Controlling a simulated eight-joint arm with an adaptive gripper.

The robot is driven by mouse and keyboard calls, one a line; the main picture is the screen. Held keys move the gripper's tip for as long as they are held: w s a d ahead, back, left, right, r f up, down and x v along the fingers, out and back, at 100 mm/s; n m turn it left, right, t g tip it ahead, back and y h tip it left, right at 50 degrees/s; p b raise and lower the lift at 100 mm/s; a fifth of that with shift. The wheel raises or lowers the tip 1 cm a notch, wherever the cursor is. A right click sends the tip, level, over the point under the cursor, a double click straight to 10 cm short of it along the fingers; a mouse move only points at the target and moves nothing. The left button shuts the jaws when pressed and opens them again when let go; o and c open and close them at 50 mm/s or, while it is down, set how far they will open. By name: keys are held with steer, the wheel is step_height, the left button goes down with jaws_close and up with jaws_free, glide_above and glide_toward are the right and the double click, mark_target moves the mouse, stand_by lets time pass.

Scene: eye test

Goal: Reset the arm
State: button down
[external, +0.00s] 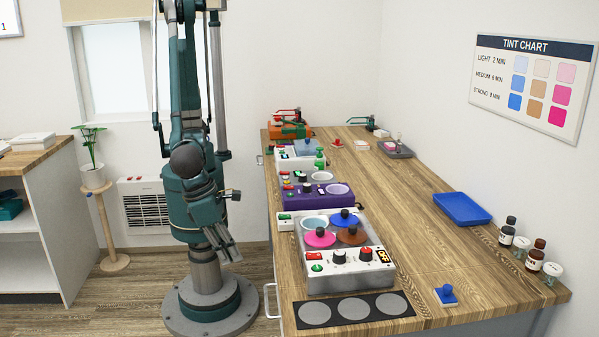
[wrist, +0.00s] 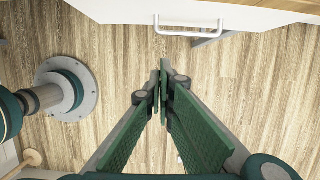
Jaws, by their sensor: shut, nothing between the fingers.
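My teal and grey arm stands left of the wooden bench (external: 430,235), its base on the floor. My gripper (external: 230,254) hangs low beside the bench's left side, below the level of the top, with its fingers pointing down. In the wrist view my gripper (wrist: 161,82) has its two green-padded fingers meeting at the tips, with nothing between them. Bare floor (wrist: 235,85) shows beneath them.
The bench holds a grey machine (external: 345,260) with colored lids, a purple unit (external: 318,196), a blue tray (external: 462,208) and bottles (external: 508,232). A cabinet handle (wrist: 190,30) is near my fingers. A plant stand (external: 105,225) stands left.

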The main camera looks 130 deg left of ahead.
steer(key=s+a+r+n+t+h, duration=0.1)
steer(key=s+a+r+n, duration=0.4)
steer(key=a+r, duration=0.5)
steer(key=s+a+r+n+h, duration=0.1)
steer(key=s+a+r+n, duration=0.1)
steer(key=a+r+n, duration=0.75)
steer(key=s+a+r+n+t, duration=0.1)
steer(key=s+a+n+t, duration=0.2)
steer(key=s+a+n, duration=0.9)
steer(key=s+a, duration=0.6)
steer(key=a, duration=0.2)
steer(key=shift+s+r+t, duration=0.2)
steer(key=shift+s+t, duration=0.2)
